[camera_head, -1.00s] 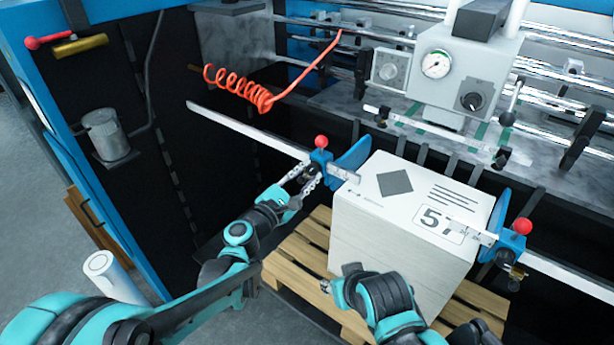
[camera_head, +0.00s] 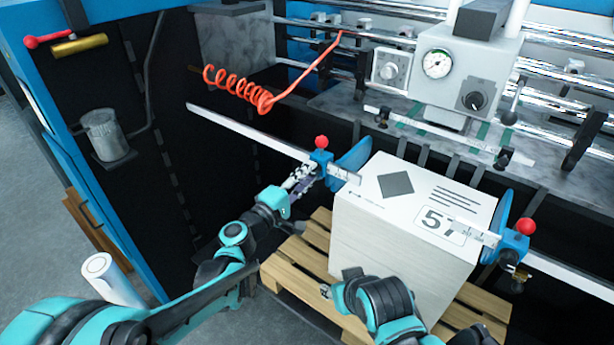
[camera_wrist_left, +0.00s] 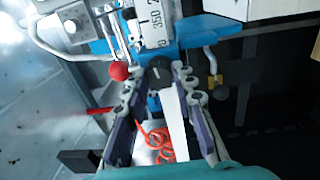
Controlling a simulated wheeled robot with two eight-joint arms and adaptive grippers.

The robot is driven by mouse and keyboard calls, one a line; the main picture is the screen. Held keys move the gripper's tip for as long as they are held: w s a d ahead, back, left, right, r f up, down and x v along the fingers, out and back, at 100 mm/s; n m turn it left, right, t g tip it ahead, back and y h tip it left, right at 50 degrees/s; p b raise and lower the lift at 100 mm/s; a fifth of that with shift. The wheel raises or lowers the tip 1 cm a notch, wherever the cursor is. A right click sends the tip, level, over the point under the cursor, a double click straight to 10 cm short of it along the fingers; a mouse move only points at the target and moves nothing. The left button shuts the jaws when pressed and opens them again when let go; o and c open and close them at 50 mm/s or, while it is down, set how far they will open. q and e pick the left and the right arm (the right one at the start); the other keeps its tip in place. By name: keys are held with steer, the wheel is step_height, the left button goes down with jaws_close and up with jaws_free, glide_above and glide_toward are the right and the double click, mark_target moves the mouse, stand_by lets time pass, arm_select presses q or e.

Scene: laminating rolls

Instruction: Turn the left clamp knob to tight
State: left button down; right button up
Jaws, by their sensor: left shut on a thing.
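The left clamp (camera_head: 319,158) is a blue block with a red ball on top, on the pale rail left of the paper stack. My left gripper (camera_head: 306,176) is at the clamp's near side. In the left wrist view its fingertips (camera_wrist_left: 160,70) are shut on the black clamp knob (camera_wrist_left: 158,74), below the blue clamp body (camera_wrist_left: 190,30) and beside the red ball (camera_wrist_left: 119,71). The head view hides the knob behind the fingers. My right gripper (camera_head: 330,289) is low in front of the stack; its fingers are too small to judge.
The white paper stack (camera_head: 400,235) stands on a wooden pallet (camera_head: 300,262). A blue side plate (camera_head: 352,158) stands between left clamp and stack. The right clamp (camera_head: 515,243) is on the stack's other side. A coiled orange hose (camera_head: 240,88) hangs behind the rail.

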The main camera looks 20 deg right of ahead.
arm_select(q)
steer(key=shift+m, duration=0.9)
steer(key=c, duration=1.2)
jaws_free()
steer(key=shift+a, duration=0.1)
steer(key=v, duration=1.2)
steer(key=shift+w+f, duration=0.1)
